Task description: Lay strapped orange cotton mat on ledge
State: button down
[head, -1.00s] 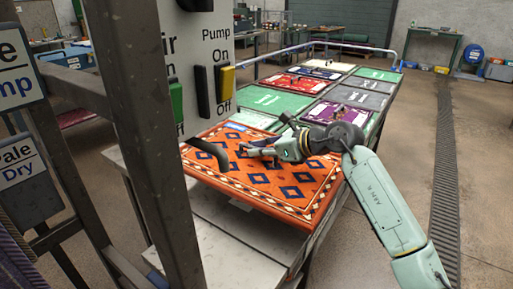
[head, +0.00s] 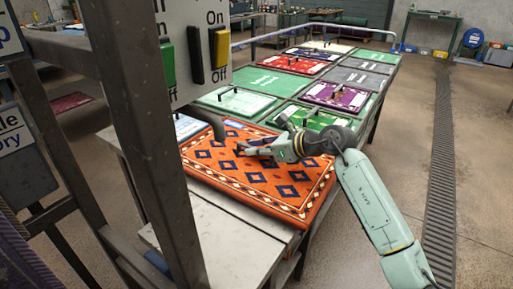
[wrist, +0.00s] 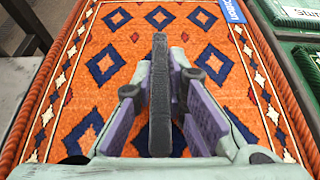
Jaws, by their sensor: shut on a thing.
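The orange cotton mat (head: 265,180) has blue diamonds and a patterned border. It lies roughly flat at the near end of the long table, over or on the grey ledge (head: 225,222); I cannot tell whether it touches all along. My gripper (head: 243,151) is above the mat's middle, shut on its dark upright strap (wrist: 160,95). In the wrist view the strap stands between the purple-padded fingers, and the mat (wrist: 105,65) fills most of the picture. The mat hides what lies under it.
A control panel (head: 187,90) and a grey steel post (head: 150,150) stand at the near left, close to the mat. Several other strapped mats, including a green one (head: 262,82) and a purple one (head: 337,96), cover the table behind. Open floor with a drain grate (head: 440,180) is at right.

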aim_at(273, 160)
jog(key=shift+f+b, duration=0.4)
jog(key=shift+b, duration=0.1)
jog(key=c, duration=1.5)
grip_release()
jog(key=shift+c, duration=0.2)
jog(key=shift+s+d+f, duration=0.1)
jog(key=shift+d, duration=0.05)
jog(key=shift+s+d+b, duration=0.6)
jog(key=shift+d, duration=0.35)
jog(key=shift+s+d+b, duration=0.55)
jog(key=shift+s+d, duration=0.1)
jog(key=shift+d, duration=0.25)
jog(key=shift+s+d+b, duration=0.6)
jog(key=shift+d, duration=0.35)
notch_tip(273, 160, up, 8)
jog(key=p, duration=0.3)
